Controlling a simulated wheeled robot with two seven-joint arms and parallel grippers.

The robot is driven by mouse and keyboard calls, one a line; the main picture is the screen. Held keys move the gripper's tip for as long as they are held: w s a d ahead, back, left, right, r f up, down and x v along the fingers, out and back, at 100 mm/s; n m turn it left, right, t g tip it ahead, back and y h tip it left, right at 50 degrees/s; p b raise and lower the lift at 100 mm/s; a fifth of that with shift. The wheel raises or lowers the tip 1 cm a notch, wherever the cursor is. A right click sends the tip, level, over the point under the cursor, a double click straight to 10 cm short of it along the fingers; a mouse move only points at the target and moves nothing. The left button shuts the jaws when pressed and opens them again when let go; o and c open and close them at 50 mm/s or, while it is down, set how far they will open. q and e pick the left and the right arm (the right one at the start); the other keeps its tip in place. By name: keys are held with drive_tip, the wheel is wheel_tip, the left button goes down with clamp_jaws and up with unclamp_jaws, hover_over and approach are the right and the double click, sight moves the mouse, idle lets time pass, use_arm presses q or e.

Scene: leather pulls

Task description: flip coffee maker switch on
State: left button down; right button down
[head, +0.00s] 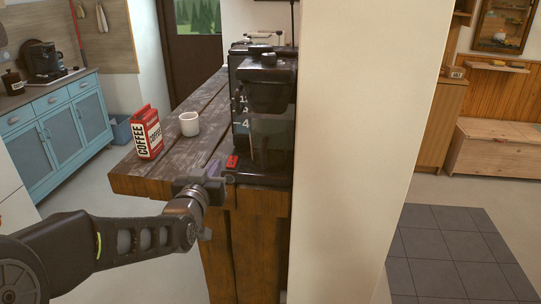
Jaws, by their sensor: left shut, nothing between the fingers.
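The black coffee maker (270,118) stands on the wooden counter, against the pale wall on its right. Its red switch (231,161) shows low on the left front of its base. My left gripper (222,176) is shut and empty at the counter's front edge, just below and beside the red switch. I cannot tell whether its fingertips touch the switch or which way the switch is set. My right gripper is not in the head view.
A red coffee bag (147,133) and a white mug (189,124) stand on the counter (150,178) left of the coffee maker. A pale wall (345,150) closes the right side. Blue cabinets (62,130) stand at the far left.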

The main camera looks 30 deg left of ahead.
use_arm(q)
drive_tip(key=shift+w+d+r, duration=0.2)
drive_tip(key=shift+w+r, duration=0.1)
drive_tip(key=shift+r, duration=0.05)
drive_tip(key=shift+w, duration=0.1)
drive_tip(key=p, duration=0.4)
hover_over(229, 165)
drive_tip(key=shift+f, duration=0.25)
wheel_tip(229, 165, down, 3)
drive_tip(key=shift+r, duration=0.1)
drive_tip(key=shift+f, duration=0.65)
drive_tip(key=shift+w, duration=0.1)
